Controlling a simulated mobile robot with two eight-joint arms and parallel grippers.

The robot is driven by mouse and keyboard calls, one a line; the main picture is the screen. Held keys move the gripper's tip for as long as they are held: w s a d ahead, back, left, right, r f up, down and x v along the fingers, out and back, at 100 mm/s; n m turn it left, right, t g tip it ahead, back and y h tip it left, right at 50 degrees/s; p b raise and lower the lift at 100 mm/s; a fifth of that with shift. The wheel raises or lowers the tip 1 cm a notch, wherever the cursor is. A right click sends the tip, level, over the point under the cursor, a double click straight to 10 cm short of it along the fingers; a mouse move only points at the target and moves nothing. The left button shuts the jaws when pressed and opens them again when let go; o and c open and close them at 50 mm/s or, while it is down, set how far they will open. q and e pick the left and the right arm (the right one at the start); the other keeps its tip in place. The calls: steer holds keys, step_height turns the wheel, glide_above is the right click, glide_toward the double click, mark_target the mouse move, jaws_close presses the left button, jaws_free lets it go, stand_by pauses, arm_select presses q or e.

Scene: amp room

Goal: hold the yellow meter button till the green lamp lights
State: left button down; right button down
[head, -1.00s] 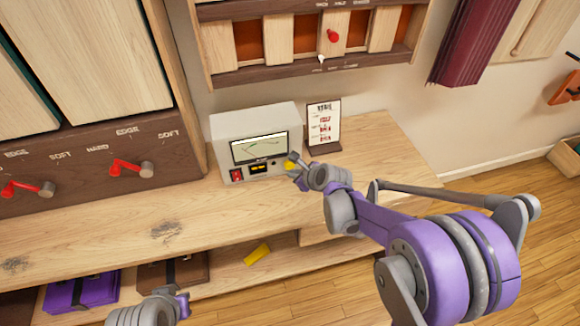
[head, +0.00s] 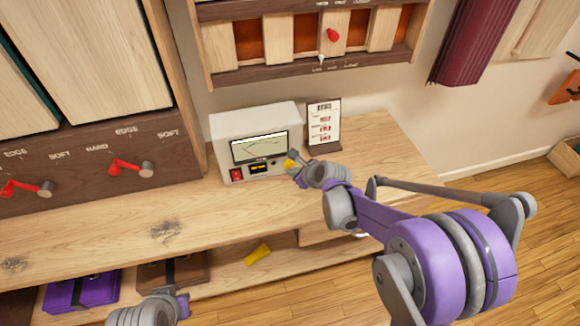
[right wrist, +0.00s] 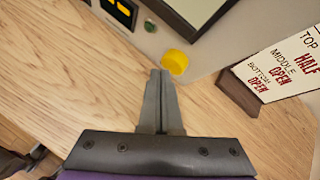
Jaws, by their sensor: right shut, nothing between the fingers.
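The meter (head: 222,130) is a pale box on the wooden bench, with a dial, a red switch and a small lit yellow display on its front. Its round yellow button (head: 289,165) shows large in the right wrist view (right wrist: 175,62). The small green lamp (right wrist: 150,26) looks dark there. My right gripper (head: 294,158) is shut and empty, its tips right by the button. In the right wrist view the fingertips (right wrist: 160,72) end at the button's lower left edge; I cannot tell whether they touch. My left gripper (head: 183,304) is low in the head view, jaws unclear.
A printed card (head: 323,122) on a dark stand is just right of the meter. A wooden cabinet with red levers (head: 130,168) stands left. A slatted wall panel (head: 300,40) hangs above. A yellow object (head: 257,254) and a purple case (head: 82,290) lie on the lower shelf.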

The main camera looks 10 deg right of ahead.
steer(key=shift+w, duration=0.6)
stand_by(2.7)
steer(key=shift+s, duration=0.2)
stand_by(0.8)
steer(key=shift+s, duration=0.8)
steer(key=shift+s+b, duration=0.3)
steer(key=shift+s, duration=0.15)
steer(key=shift+s+d, duration=0.1)
steer(key=shift+s, duration=1.95)
